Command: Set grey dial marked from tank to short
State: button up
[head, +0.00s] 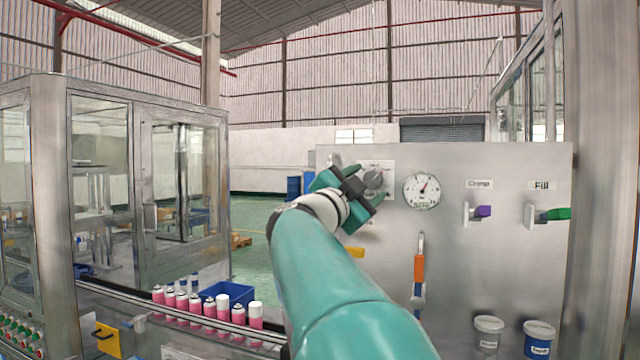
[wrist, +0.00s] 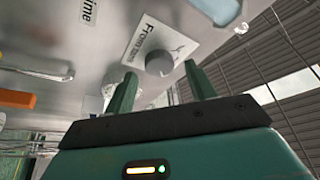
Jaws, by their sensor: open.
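The grey dial (wrist: 158,62) sits on a white plate (wrist: 180,46) lettered "From tank" in the wrist view. The plate is fixed to the grey metal panel. In the head view the dial (head: 373,178) shows just beyond my gripper (head: 362,187), near the panel's upper left. My gripper also shows in the wrist view (wrist: 161,78); its two teal fingers are open, one on each side of the dial in the picture. They appear short of the dial, with nothing between them. The pointer position and the "short" mark are too small to read.
The panel (head: 450,250) also bears a round gauge (head: 421,190), a purple Crimp handle (head: 483,211), a green Fill handle (head: 556,214) and an orange-handled lever (head: 419,268). Pink cans (head: 222,306) stand on a conveyor at left. Two tubs (head: 538,338) are at lower right.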

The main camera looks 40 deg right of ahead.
jog(key=v, duration=1.2)
